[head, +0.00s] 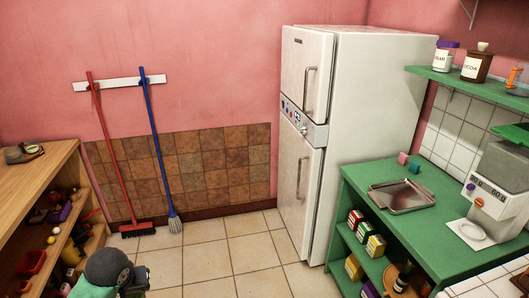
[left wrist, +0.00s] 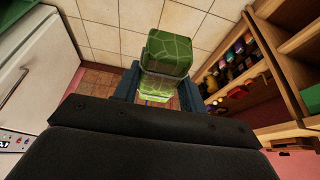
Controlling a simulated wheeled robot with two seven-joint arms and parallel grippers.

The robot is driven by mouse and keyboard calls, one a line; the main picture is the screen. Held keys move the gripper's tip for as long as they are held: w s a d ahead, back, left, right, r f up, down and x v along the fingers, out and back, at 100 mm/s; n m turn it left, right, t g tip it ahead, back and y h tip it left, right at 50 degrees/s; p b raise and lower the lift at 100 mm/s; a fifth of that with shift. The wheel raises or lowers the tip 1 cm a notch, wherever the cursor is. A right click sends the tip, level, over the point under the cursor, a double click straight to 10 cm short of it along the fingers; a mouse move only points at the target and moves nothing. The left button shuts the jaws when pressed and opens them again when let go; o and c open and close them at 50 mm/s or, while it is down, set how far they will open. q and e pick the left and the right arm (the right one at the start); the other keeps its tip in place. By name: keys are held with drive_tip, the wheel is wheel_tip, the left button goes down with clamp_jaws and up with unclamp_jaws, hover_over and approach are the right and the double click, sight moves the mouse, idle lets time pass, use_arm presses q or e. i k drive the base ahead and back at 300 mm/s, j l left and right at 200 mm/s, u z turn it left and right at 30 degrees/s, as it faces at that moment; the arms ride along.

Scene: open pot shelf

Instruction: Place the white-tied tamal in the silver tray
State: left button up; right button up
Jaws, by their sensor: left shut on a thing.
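In the left wrist view, a green leaf-wrapped tamal (left wrist: 168,50) with a pale band around its middle sits between the blue fingers of my left gripper (left wrist: 160,88). The gripper is shut on it. The exact colour of the band is hard to tell. The silver tray (head: 402,196) lies on the green counter at the right of the head view, and it looks empty. In the head view my left arm shows only at the bottom left edge, well away from the tray; the tamal cannot be made out there. My right gripper is not in view.
A white fridge (head: 308,150) stands between my left arm and the green counter (head: 360,180). A wooden shelf (head: 50,170) is at the left. The tiled floor between is clear.

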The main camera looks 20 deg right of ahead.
sight(401, 196)
drive_tip(key=z, duration=1.8)
